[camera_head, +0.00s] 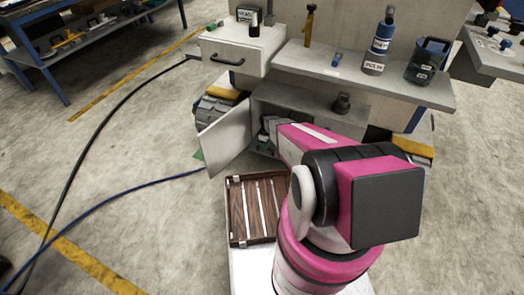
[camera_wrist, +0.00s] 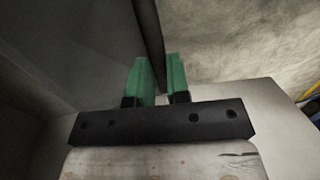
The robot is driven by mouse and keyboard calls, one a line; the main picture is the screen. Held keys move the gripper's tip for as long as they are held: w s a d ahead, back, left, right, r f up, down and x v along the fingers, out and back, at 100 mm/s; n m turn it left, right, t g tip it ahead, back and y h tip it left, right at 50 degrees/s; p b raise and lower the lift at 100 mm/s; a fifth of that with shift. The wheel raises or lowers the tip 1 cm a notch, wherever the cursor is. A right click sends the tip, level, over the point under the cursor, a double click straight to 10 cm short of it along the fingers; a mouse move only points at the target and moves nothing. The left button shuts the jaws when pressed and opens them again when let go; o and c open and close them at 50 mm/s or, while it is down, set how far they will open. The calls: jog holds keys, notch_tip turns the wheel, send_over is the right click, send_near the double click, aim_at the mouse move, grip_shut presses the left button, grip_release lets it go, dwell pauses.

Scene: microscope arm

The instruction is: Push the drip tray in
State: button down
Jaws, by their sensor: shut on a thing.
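My gripper (camera_wrist: 161,78) shows in the wrist view with its two green fingers shut on the dark edge of a thin panel (camera_wrist: 151,30). I cannot tell whether that panel is the door or another part. In the head view my arm reaches toward the open cabinet, and the fingers are not clearly seen. The cabinet door (camera_head: 226,133) stands open to the left. I cannot make out the drip tray for certain. A pale flat surface (camera_wrist: 262,100) lies under the gripper in the wrist view.
A drawer (camera_head: 237,55) and a shelf (camera_head: 318,67) with bottles sit above the cabinet. A slatted brown tray (camera_head: 237,207) lies beside my arm.

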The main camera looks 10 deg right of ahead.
jog(key=w+d, duration=0.2)
jog(key=w, duration=0.1)
jog(key=w+d, duration=0.1)
jog(key=shift+w, duration=0.4)
jog(key=c, duration=1.1)
grip_release()
jog(key=shift+s, duration=0.1)
jog(key=s+a, duration=0.5)
jog(key=s, duration=0.3)
notch_tip(320, 180, up, 11)
jog(key=w, duration=0.2)
jog(key=s+d+r+m, duration=0.1)
jog(key=s+r+m, duration=0.2)
jog(key=s+r, duration=0.2)
jog(key=s+d+r+m+t, duration=0.1)
jog(key=s+r+m, duration=0.2)
jog(key=r, duration=0.6)
jog(key=shift+s+d+r+h, duration=0.3)
jog(key=shift+s+d, duration=0.1)
jog(key=shift+s, duration=0.45)
